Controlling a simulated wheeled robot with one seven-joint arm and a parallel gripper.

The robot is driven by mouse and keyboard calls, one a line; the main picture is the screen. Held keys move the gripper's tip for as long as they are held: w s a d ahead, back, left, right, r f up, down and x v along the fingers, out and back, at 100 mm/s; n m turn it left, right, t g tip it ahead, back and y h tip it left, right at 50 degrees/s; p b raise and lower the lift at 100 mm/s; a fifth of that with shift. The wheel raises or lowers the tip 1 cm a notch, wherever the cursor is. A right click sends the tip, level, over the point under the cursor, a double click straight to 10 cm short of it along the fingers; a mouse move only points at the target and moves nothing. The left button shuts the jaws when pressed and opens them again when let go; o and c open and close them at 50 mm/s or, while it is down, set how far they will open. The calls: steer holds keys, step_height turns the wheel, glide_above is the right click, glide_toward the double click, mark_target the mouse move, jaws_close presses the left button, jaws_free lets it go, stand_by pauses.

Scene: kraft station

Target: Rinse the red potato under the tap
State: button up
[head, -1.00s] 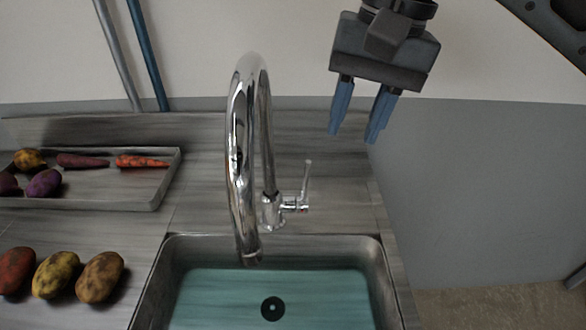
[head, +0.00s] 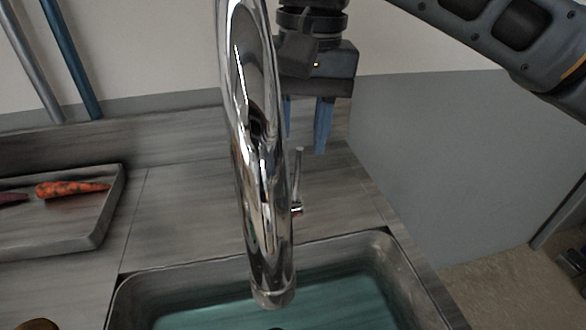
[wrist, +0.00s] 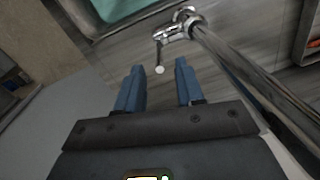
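The red potato is not in the current views. The curved chrome tap (head: 262,170) stands over the sink (head: 118,300), its spout pointing down at the basin. No water stream is visible. Its slim upright lever (head: 299,175) is partly hidden behind the spout in the head view. My gripper (head: 305,135) is behind and above the lever, empty, with one finger partly hidden by the tap. In the wrist view, my gripper (wrist: 158,68) is open, and the lever (wrist: 158,52) points its knob toward the gap between the fingertips. I cannot tell whether they touch.
A shallow tray (head: 108,215) with an orange carrot (head: 72,189) lies on the counter at left. A brown potato (head: 38,325) shows at the bottom left edge. Two poles (head: 70,60) lean at back left. Counter right of the tap is clear.

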glide_above(295, 198)
steer(key=f, duration=0.6)
steer(key=shift+w+d, duration=0.2)
steer(key=shift+w, duration=0.1)
steer(key=shift+r, duration=0.1)
jaws_close()
stand_by(0.9)
